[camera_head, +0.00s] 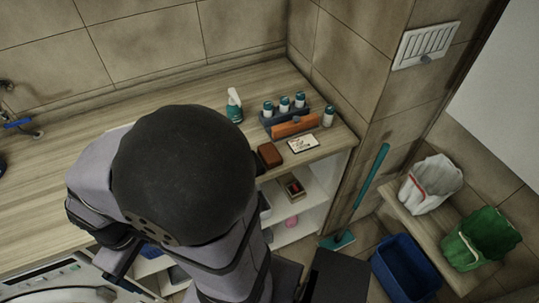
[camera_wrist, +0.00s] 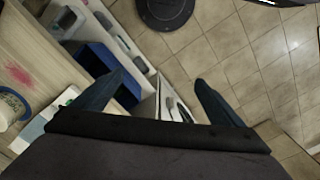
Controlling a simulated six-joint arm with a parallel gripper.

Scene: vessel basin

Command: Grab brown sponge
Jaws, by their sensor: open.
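A small brown block that looks like the brown sponge (camera_head: 269,155) lies on the wooden counter near its front edge in the head view, just right of my arm's dark round joint. My gripper (camera_wrist: 160,80) shows in the wrist view with its two dark fingers wide apart and nothing between them. It points down towards the tiled floor and shelves. The sponge cannot be made out in the wrist view. In the head view my arm hides the gripper and much of the counter.
On the counter (camera_head: 60,175), a spray bottle (camera_head: 234,106), a caddy of bottles (camera_head: 284,108), an orange item (camera_head: 296,126) and a white card (camera_head: 303,144) stand close to the sponge. Open shelves (camera_head: 312,198) lie below. A blue bin (camera_head: 404,268) stands right.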

